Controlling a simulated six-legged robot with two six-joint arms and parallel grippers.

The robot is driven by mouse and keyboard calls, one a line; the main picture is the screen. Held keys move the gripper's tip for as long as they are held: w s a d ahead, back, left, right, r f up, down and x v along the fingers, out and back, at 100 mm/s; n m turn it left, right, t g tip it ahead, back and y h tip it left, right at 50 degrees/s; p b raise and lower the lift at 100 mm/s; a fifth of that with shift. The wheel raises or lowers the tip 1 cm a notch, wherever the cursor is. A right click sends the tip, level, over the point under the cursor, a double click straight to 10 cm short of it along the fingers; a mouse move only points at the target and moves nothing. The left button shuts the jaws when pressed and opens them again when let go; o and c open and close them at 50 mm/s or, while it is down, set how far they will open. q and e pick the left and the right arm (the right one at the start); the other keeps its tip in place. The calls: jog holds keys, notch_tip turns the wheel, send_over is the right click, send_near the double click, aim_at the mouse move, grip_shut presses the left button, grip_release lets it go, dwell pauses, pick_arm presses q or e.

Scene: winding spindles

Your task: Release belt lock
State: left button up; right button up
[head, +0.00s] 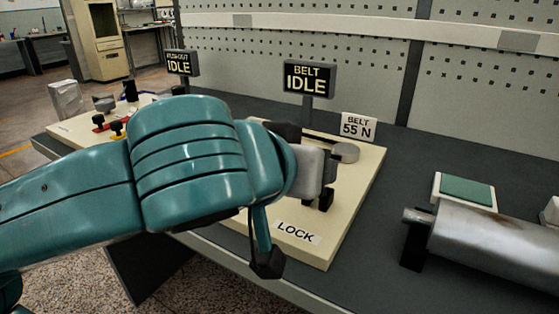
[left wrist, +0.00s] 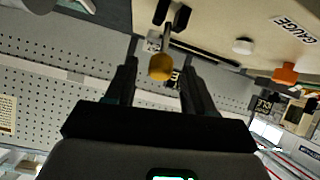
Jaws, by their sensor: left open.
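My left gripper (head: 325,185) is over the cream board (head: 352,203), behind the LOCK label (head: 296,233) in the head view. Its arm covers much of the board, and the lock itself is hidden there. In the left wrist view my left gripper (left wrist: 159,72) is open, with its two dark fingers apart. A yellow-orange round knob (left wrist: 161,67) on a thin lever shows between the fingertips. I cannot tell whether it is within the fingers or just beyond them. A black bracket (left wrist: 181,17) stands by the lever. The sign (head: 309,78) reads BELT IDLE. My right gripper is not in view.
A plate (head: 358,127) reads BELT 55 N, near a grey disc (head: 345,152). A metal roller (head: 490,240) and a green-topped block (head: 466,190) stand at the right. Another orange knob (left wrist: 285,73) is near the GAUGE label. Dark bench top is free between board and roller.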

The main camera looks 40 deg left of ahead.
pick_arm(q)
jog(key=p+v, duration=0.6)
jog(key=v, duration=0.9)
jog(key=shift+s+r, duration=0.15)
jog(key=shift+r, duration=0.1)
jog(key=shift+s+d+f, duration=0.1)
